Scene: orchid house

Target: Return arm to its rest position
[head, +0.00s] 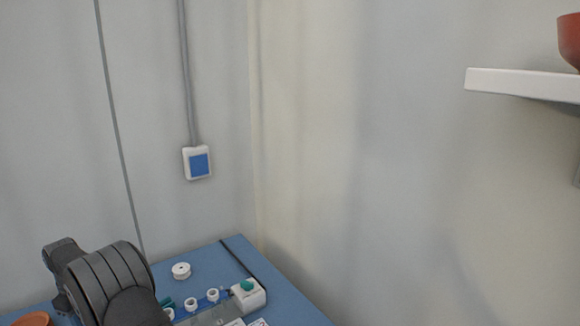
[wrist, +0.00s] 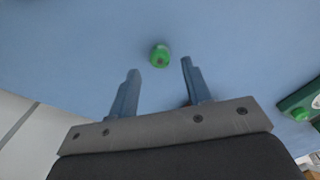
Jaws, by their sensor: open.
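My gripper (wrist: 158,80) shows in the wrist view with its two blue-grey fingers apart and nothing between them. Beyond the fingertips, a small green round object (wrist: 160,55) lies on the blue table top (wrist: 80,40), apart from the gripper. In the head view, dark grey links of my arm stand at the lower left over the blue table (head: 290,294). The gripper itself does not show in the head view.
On the table are a white spool (head: 181,271), small white rings (head: 212,295), a white box with a green button (head: 248,296) and a terracotta piece (head: 33,319). A white shelf (head: 520,85) with a terracotta pot (head: 570,38) juts out at right. A green-edged item (wrist: 302,103) lies right in the wrist view.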

